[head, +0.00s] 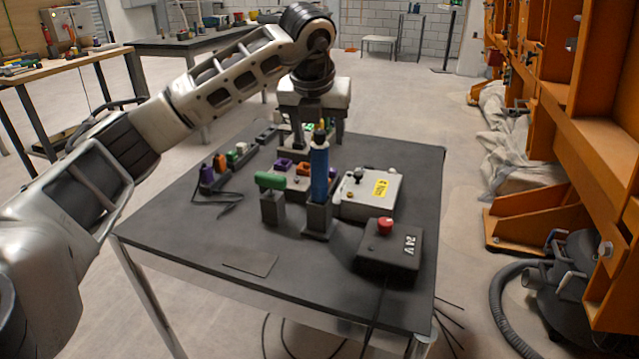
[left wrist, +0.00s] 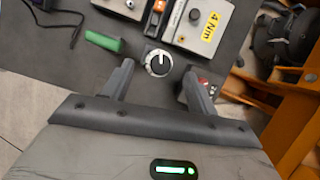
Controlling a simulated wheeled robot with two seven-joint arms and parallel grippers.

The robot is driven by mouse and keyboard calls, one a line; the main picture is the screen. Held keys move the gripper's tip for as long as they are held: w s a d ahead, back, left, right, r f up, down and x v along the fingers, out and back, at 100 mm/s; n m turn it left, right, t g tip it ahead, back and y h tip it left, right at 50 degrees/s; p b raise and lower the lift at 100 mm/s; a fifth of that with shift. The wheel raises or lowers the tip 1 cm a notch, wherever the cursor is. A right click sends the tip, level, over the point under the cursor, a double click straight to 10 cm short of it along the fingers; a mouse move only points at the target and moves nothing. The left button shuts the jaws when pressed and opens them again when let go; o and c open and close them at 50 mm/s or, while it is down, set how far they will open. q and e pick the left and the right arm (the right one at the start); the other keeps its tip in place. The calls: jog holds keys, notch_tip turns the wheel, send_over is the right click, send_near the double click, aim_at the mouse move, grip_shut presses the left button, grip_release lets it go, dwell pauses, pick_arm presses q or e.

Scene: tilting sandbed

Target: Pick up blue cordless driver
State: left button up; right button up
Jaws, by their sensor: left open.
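The blue cordless driver (head: 319,172) stands upright in a dark holder (head: 318,222) on the table. My left gripper (head: 318,142) points down over it, fingers apart, with the driver's upper end between or just in front of them; the exact depth is hard to tell. In the left wrist view the open gripper (left wrist: 155,80) frames a round dark end with a pale ring (left wrist: 158,63), apparently the driver seen from above, just beyond the fingertips. No grip on it shows. My right gripper is not in view.
A green-handled tool (head: 270,181) stands close to the driver's left. A grey box with a yellow label (head: 380,186) is right of it. A black 24 V box with a red button (head: 390,252) is nearer. Several small coloured items lie behind left. The front left tabletop (head: 190,235) is mostly clear.

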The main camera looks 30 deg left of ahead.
aim_at(319, 143)
pick_arm(q)
jog(key=shift+x, duration=2.7)
jog(key=c, duration=1.1)
